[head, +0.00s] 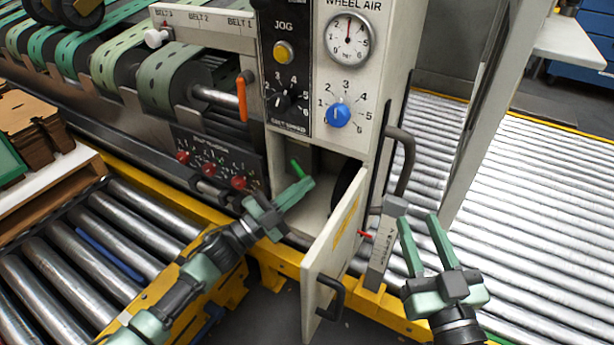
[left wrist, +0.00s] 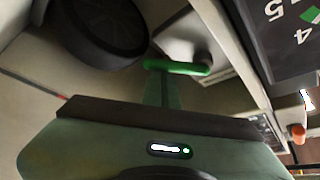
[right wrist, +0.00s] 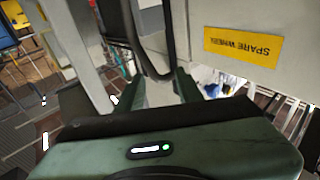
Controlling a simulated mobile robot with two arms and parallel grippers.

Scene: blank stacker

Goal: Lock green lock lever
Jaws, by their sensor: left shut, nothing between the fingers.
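The green lock lever (head: 297,168) is inside the open cabinet compartment under the control panel. It slants up to the left in the head view. In the left wrist view the lever (left wrist: 178,67) lies roughly level across the shut fingertips. My left gripper (head: 305,184) is shut and empty, its tips at or very near the lever; I cannot tell whether they touch. My right gripper (head: 418,220) is open and empty, outside the cabinet to the right of the open door. Its spread fingers also show in the right wrist view (right wrist: 160,88).
The cabinet door (head: 330,260) stands open between my grippers. A dark wheel (left wrist: 100,30) is inside the compartment. A blue knob (head: 339,113) and gauge (head: 349,39) are above. A dark handle (head: 402,160) and red lever (head: 365,234) are near my right gripper.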

